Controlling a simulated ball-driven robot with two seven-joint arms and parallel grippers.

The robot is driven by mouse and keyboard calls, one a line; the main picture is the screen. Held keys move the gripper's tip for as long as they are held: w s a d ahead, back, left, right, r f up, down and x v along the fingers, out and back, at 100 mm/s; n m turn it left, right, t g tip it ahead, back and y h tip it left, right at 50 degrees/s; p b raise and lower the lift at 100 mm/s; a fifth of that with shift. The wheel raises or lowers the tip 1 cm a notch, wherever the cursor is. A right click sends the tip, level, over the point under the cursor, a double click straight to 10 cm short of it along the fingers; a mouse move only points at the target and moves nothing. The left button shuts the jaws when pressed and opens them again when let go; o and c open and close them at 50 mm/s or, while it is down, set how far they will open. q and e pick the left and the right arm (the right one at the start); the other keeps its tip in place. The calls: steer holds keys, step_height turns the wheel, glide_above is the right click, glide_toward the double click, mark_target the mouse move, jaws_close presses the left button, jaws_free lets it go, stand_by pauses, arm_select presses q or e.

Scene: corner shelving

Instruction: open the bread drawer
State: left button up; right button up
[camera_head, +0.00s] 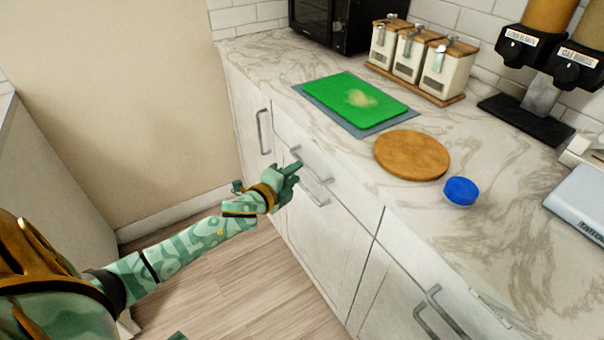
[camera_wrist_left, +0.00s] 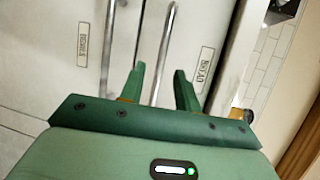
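The bread drawer (camera_head: 345,190) is the upper white front under the counter edge, and it looks closed. Its label (camera_wrist_left: 205,70) reads "BREAD" in the left wrist view. Its grey bar handle (camera_head: 312,166) also shows in the left wrist view (camera_wrist_left: 167,50). My left gripper (camera_head: 296,166) is at the left end of this handle. In the left wrist view its two green fingers (camera_wrist_left: 160,75) are apart, with the handle bar between them in the picture. I cannot tell whether they touch it. My right gripper is not in view.
Below is another front with its own handle (camera_head: 312,195). A cabinet handle (camera_head: 262,132) is to the left, and more handles (camera_head: 435,312) are at lower right. A green board (camera_head: 340,90), a round wooden board (camera_head: 412,150) and a blue lid (camera_head: 461,190) lie on the counter.

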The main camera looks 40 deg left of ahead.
arm_select(q)
steer(key=w, duration=0.3)
steer(key=shift+f+b, duration=0.25)
steer(key=shift+b, duration=0.05)
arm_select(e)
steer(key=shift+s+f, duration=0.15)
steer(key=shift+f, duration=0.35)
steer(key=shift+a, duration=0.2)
arm_select(q)
jaws_close()
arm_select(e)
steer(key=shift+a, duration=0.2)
